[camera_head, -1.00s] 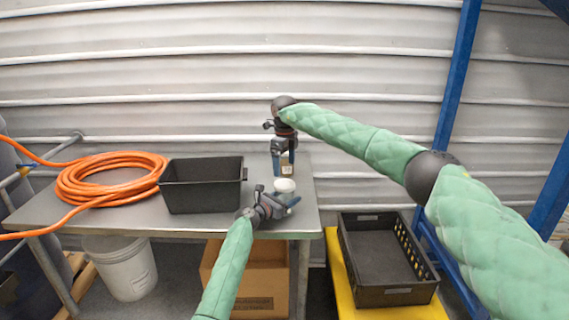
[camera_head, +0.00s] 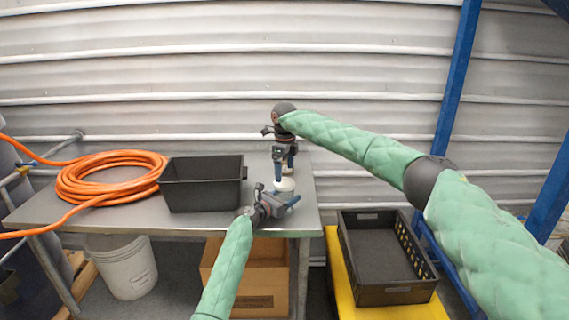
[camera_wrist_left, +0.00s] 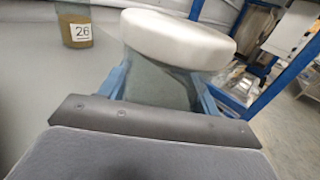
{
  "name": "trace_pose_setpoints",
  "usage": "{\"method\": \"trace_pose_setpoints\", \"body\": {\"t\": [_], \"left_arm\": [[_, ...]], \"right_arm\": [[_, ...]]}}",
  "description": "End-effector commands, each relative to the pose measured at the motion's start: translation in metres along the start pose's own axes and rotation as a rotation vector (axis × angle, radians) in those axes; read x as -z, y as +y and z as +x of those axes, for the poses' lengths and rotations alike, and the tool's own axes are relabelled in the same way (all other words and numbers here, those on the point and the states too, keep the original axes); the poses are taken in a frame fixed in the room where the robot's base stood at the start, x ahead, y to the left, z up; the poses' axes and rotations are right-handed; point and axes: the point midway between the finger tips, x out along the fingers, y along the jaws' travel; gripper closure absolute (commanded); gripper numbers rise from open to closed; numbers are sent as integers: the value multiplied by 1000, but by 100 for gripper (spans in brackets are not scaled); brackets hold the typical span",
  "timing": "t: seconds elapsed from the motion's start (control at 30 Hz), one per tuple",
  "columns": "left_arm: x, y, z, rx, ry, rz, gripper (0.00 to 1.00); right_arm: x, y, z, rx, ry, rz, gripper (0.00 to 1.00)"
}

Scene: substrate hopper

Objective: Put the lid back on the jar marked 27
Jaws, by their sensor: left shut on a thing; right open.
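My left gripper (camera_head: 284,201) is shut on a clear greenish jar (camera_wrist_left: 162,84) at the table's front right; its blue fingers flank the glass in the left wrist view. No number shows on this jar from here. A round white lid (camera_wrist_left: 178,40) is at the jar's top, looking slightly tilted in that view; whether it is fully seated I cannot tell. The lid also shows in the head view (camera_head: 284,185). My right gripper (camera_head: 284,163) is open, pointing down just above and behind the lid; contact is unclear.
A jar labelled 26 (camera_wrist_left: 78,26) with brown contents stands behind on the metal table (camera_head: 130,218). A black bin (camera_head: 203,190) and an orange hose coil (camera_head: 108,178) lie to the left. A black crate (camera_head: 390,293) sits low at right.

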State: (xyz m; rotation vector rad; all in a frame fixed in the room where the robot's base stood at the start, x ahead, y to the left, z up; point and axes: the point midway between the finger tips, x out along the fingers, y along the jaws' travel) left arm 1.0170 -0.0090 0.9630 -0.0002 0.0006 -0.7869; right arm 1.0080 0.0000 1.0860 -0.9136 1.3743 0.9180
Motion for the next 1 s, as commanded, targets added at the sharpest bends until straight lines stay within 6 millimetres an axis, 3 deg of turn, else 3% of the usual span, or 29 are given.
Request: {"method": "trace_pose_setpoints", "body": {"t": [0.3,0.7,0.73,0.93,1.0], "left_arm": [[0,0,0,0,0,0,100],[0,0,0,0,0,0,100],[0,0,0,0,0,0,100],[0,0,0,0,0,0,100],[0,0,0,0,0,0,100]], "right_arm": [[0,0,44,0,0,0,13],[0,0,54,0,0,0,13],[0,0,54,0,-1,0,15],[0,0,54,0,-1,0,54],[0,0,54,0,-1,0,58]]}}
